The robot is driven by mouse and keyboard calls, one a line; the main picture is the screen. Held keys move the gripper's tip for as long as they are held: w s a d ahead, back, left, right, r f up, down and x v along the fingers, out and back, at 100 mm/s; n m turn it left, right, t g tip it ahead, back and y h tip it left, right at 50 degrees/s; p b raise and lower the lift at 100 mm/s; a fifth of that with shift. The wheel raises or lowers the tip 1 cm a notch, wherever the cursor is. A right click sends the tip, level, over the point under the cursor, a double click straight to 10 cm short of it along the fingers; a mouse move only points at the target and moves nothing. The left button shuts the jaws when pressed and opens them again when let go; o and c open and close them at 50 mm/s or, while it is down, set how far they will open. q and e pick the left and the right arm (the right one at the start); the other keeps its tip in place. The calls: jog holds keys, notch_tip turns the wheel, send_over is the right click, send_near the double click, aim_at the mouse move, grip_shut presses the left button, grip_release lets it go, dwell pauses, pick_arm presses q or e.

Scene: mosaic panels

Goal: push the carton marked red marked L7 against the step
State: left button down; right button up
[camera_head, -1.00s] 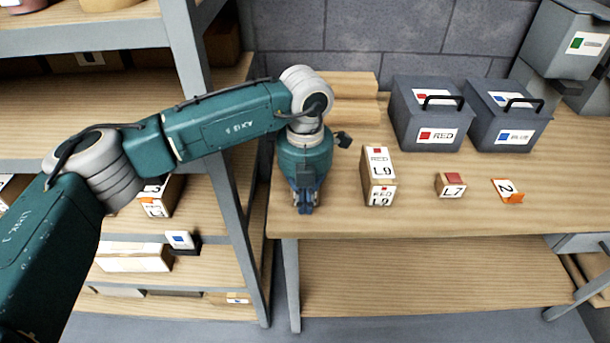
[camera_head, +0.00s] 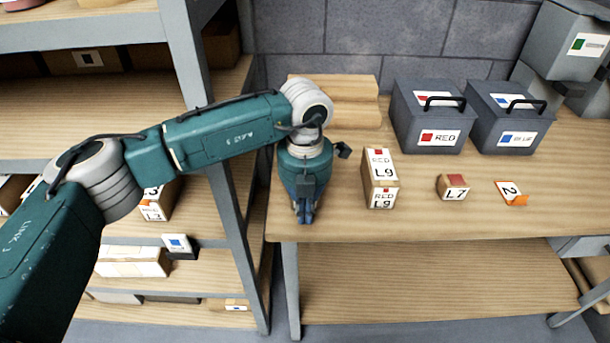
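The small carton marked L7 (camera_head: 453,194), with a red patch on top, sits on the bench right of centre. The step (camera_head: 335,88) is a pale wooden block with two levels at the back left of the bench, partly behind my arm. My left gripper (camera_head: 306,217) points down near the bench's front left edge. Its blue fingers look close together with nothing between them. It is well left of the L7 carton and in front of the step, apart from both. My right gripper is not in view.
A taller carton marked RED L9 (camera_head: 380,190) stands between my gripper and the L7 carton. An orange stand with a "2" card (camera_head: 512,192) is to the right. Dark RED (camera_head: 428,118) and BLUE (camera_head: 508,115) bins stand behind. A shelf rack (camera_head: 215,200) is at left.

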pick_arm(q)
jog(key=shift+w, duration=0.25)
jog(key=shift+w+b, duration=0.5)
jog(key=shift+w, duration=0.25)
jog(key=shift+w+b, duration=0.35)
jog(key=shift+w, duration=0.65)
jog(key=shift+w, duration=0.2)
jog(key=shift+w+b, duration=0.3)
jog(key=shift+w, duration=1.2)
jog(key=shift+w, duration=0.45)
jog(key=shift+w+b, duration=0.3)
jog(key=shift+w, duration=1.25)
